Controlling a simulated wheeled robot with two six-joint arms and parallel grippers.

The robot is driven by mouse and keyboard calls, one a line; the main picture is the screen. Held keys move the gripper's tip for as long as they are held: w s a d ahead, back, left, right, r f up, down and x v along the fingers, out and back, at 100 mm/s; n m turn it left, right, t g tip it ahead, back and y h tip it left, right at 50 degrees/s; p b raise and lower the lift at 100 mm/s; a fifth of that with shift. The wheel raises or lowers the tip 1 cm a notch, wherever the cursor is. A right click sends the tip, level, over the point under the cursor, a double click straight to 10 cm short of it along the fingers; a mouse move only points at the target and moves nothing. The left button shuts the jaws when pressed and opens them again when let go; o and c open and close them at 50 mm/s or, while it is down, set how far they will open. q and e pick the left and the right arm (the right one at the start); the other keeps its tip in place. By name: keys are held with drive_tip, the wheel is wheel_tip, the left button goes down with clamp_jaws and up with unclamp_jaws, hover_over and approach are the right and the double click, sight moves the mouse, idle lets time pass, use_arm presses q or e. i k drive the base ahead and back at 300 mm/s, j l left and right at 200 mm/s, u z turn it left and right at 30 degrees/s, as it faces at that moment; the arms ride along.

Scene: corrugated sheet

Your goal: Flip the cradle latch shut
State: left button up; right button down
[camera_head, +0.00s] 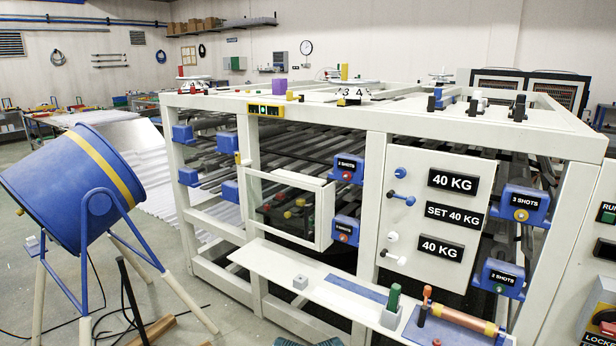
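A copper-coloured cylinder (463,319) lies along the right end of the white front shelf (318,285). Blue pieces show at the cylinder's right end. These may be the cradle and its latch, but no label confirms it, and I cannot tell whether a latch is open or shut. A blue drum (68,190) with a yellow band hangs tilted in a blue-topped stand at the left. Neither of my grippers is in view.
A green-topped peg in a grey block (392,305) stands left of the cylinder. Cables lie on the floor at left.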

sight(426, 293)
drive_tip(key=i+l, duration=1)
drive_tip(key=l, duration=0.15)
